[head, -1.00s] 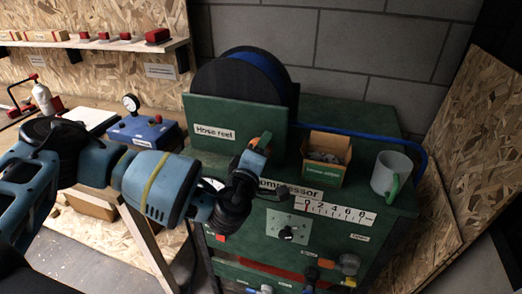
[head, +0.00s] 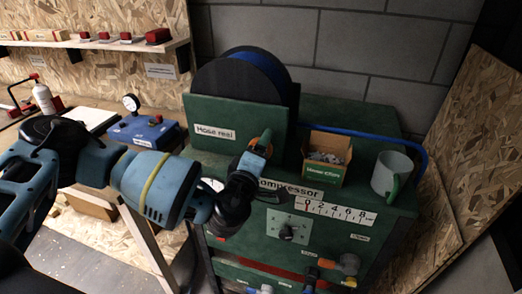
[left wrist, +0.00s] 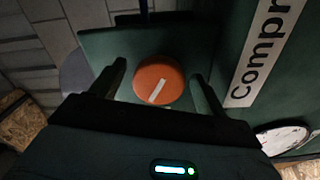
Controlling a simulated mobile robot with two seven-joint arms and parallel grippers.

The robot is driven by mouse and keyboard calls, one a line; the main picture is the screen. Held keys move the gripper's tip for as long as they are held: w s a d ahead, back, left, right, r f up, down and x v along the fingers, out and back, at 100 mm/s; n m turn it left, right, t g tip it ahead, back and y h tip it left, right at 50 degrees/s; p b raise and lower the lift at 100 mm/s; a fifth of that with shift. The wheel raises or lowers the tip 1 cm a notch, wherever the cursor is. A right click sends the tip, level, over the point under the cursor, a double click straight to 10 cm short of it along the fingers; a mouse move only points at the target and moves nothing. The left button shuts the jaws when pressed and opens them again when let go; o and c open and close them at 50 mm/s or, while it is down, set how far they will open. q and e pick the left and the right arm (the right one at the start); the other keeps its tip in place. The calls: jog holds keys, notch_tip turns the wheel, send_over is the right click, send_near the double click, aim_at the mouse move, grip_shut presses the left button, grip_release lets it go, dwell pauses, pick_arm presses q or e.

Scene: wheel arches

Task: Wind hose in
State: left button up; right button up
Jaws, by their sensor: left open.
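The hose reel (head: 238,80) is a dark drum with blue hose on it, standing in a green housing (head: 215,110) labelled "Hose reel". The blue hose (head: 385,137) runs along the cabinet top and bends down at the right edge. My left gripper (head: 262,150) is at the housing's lower right corner, beside an orange part that it partly hides. In the left wrist view, a round orange knob (left wrist: 158,84) with a white line shows between the two spread fingers of my left gripper (left wrist: 158,72). I cannot tell whether the fingers touch it. My right gripper is not in view.
The green compressor cabinet (head: 385,215) carries a box of small parts (head: 325,160) and a grey mug (head: 392,175). Its front has a 0-8 scale (head: 340,212) and several knobs. A blue box with a gauge (head: 143,130) stands on the left bench. Chipboard panels stand at the right.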

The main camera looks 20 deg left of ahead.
pick_arm(q)
jog(key=s, duration=0.7)
jog(key=shift+s+a, duration=0.15)
jog(key=shift+a, duration=0.05)
